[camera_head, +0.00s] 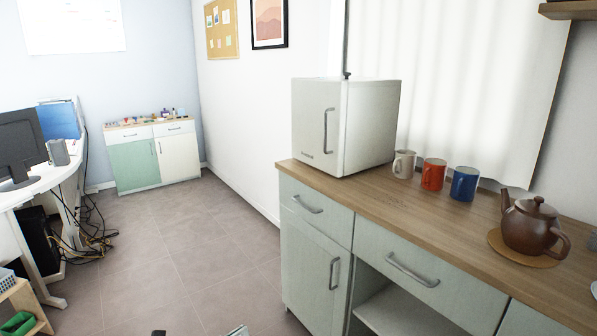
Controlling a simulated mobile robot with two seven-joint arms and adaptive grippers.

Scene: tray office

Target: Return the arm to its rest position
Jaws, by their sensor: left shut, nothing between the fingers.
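My left gripper (238,330) shows only as a small grey metal piece at the bottom edge of the head view. It is shut and empty, low over the floor and left of the counter. Most of it and its arm are cut off by the frame. A small dark piece also shows at the bottom edge to its left; I cannot tell which part it is. My right gripper is not in view.
A wooden-topped counter (440,217) fills the right. On it stand a white mini fridge (365,125), three mugs (433,174) and a brown teapot (533,224). A desk with a monitor (20,145) and loose cables (92,237) is at left. The tiled floor (185,240) between is clear.

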